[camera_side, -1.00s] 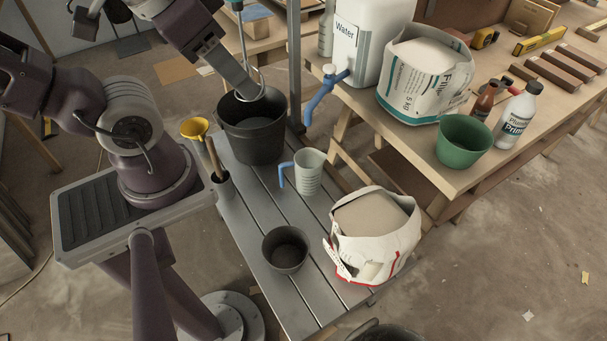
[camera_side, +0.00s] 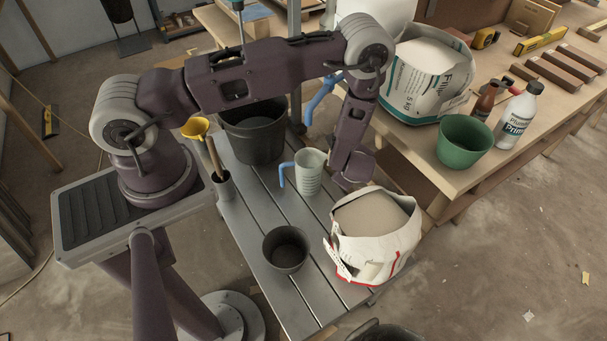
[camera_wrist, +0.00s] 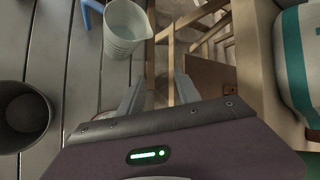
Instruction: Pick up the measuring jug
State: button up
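The measuring jug (camera_side: 311,173) is a pale, translucent jug with a blue handle on its left. It stands upright on the grey slatted bench (camera_side: 255,215), left of my gripper (camera_side: 350,172) in the side view. In the wrist view the jug (camera_wrist: 125,28) is at the top, left of centre, beyond the fingertips, with part of its blue handle cut off by the frame edge. My gripper (camera_wrist: 160,90) has its two fingers apart, with nothing between them, and does not touch the jug. The fingertips are hard to make out in the side view.
A torn white bag (camera_side: 377,240) stands close to my gripper. A small dark pot (camera_side: 286,249) is at the bench front, and a black bucket (camera_side: 256,143) is behind the jug. The wooden table (camera_side: 420,165) holds a filler bag (camera_side: 425,85) and a green bucket (camera_side: 463,141).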

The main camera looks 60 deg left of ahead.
jog(key=s+a+f+m+y, duration=0.45)
jog(key=s+a+f, duration=0.35)
jog(key=s, duration=0.2)
jog(key=m+y, duration=0.1)
jog(key=m, duration=0.3)
send_near(282, 175)
jog(key=a, duration=0.1)
jog(key=x, duration=0.7)
jog(key=shift+w+f, duration=0.15)
jog(key=shift+f, duration=0.15)
jog(key=shift+w+a+f, duration=0.1)
jog(key=shift+a, duration=0.05)
grip_shut()
